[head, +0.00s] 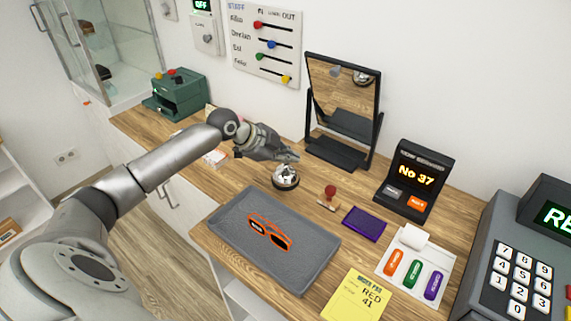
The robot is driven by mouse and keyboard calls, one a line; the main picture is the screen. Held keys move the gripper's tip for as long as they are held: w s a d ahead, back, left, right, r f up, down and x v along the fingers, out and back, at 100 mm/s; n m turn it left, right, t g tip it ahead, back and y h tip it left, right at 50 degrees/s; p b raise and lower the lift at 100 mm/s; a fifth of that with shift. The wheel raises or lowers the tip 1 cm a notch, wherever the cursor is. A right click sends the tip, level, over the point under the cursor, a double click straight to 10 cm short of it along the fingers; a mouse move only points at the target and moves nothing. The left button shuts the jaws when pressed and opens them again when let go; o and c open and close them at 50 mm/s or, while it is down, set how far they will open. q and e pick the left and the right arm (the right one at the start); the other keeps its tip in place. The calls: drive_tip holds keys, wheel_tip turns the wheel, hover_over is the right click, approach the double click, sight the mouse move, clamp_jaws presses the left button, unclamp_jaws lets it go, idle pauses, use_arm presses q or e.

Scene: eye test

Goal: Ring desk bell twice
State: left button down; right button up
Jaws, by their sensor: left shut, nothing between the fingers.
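The silver desk bell (286,179) stands on the wooden counter, behind the grey tray. It has a dark base and a shiny dome. My left gripper (294,157) comes in from the left and is shut and empty. Its fingertips are just above and behind the bell's top in the picture; I cannot tell whether they touch it. The bell also shows as a reflection in the mirror. My right gripper is not in view.
A grey tray (228,232) with orange-framed glasses (268,233) lies in front of the bell. A black-framed mirror (341,95) stands behind. A stamp (329,195), purple pad (364,223) and number display (414,181) are to the right. A green box (175,96) stands back left.

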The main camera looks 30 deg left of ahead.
sight(287, 167)
use_arm(q)
drive_tip(key=shift+f, duration=0.25)
idle(0.5)
drive_tip(key=shift+r+p, duration=0.7)
drive_tip(key=shift+r, duration=0.2)
drive_tip(key=shift+r, duration=0.1)
wheel_tip(287, 167, up, 5)
drive_tip(key=p, duration=0.4)
idle(0.6)
